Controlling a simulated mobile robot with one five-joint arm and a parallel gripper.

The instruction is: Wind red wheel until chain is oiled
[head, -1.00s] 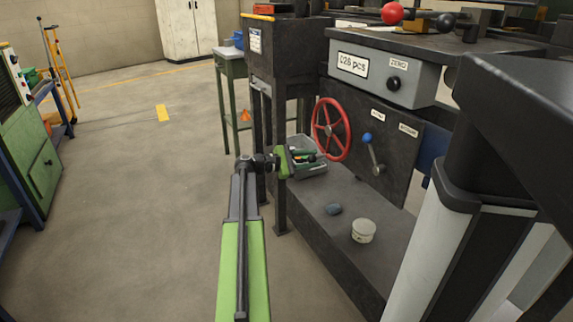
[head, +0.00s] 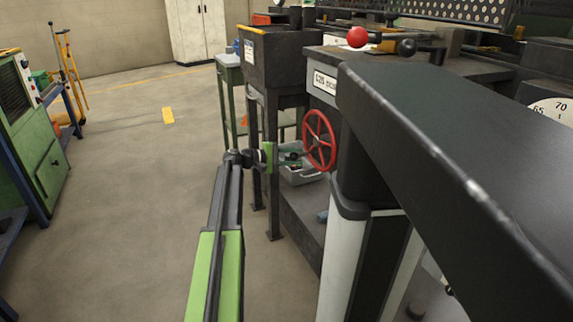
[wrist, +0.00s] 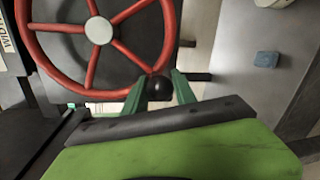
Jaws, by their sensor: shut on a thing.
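The red wheel (head: 319,141) stands upright on the side of the dark machine in the head view, its lower right edge close to my body column. In the wrist view the red wheel (wrist: 148,22) fills the upper left, with red spokes and a pale hub. A round black knob (wrist: 158,90) sits at its lower rim. My gripper (wrist: 158,78) has its two green fingers on either side of this knob and is shut on it. In the head view my gripper (head: 287,158) is at the wheel's lower left, and the knob is hard to make out. No chain can be made out.
A grey bin (head: 303,179) with green items lies on the shelf below the wheel. A blue-grey lump (wrist: 267,59) lies on the shelf. A green stand (head: 229,102) is behind. The floor (head: 130,170) at left is clear up to a green cabinet (head: 38,150).

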